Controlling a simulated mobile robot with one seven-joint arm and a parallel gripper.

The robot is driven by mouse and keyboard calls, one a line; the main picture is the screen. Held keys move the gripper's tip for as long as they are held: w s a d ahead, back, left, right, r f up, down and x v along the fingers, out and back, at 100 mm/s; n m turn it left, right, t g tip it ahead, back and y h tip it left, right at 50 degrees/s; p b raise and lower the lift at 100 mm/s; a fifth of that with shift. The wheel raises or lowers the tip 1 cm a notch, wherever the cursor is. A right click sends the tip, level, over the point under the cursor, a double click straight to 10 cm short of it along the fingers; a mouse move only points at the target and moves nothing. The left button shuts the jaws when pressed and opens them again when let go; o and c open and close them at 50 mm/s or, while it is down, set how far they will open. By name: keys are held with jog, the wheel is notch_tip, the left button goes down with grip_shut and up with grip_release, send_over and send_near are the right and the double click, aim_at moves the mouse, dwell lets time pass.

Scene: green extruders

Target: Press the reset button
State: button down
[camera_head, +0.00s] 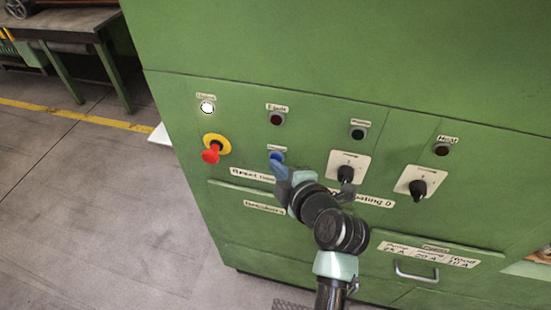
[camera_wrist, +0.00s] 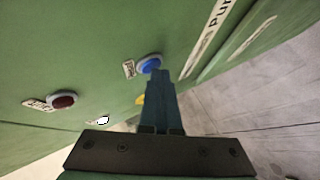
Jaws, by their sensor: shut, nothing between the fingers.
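A round blue button (camera_head: 274,155) sits on the green machine panel, under a small label I cannot read. It also shows in the wrist view (camera_wrist: 149,64), partly covered by my fingertips. No label I can read says reset. My gripper (camera_head: 278,166) is shut and empty, with its tips pointing at the panel right at the blue button. In the wrist view my gripper (camera_wrist: 161,73) has its tips overlapping the button's lower right edge. I cannot tell whether they touch it.
Nearby are a red knob on a yellow ring (camera_head: 211,154), a white button (camera_head: 207,107), a dark red button (camera_head: 276,119), a dark green button (camera_head: 357,133) and two black rotary switches (camera_head: 346,174), (camera_head: 418,188). A metal handle (camera_head: 416,272) juts out below. Open floor lies left.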

jog(key=shift+s, duration=0.1)
jog(key=shift+s+a, duration=0.2)
jog(key=shift+s, duration=0.45)
jog(key=shift+s+a, duration=0.2)
jog(key=shift+s, duration=0.6)
jog(key=shift+s+a, duration=0.25)
jog(key=shift+s, duration=0.6)
jog(key=shift+s+a, duration=0.2)
jog(key=shift+s, duration=0.6)
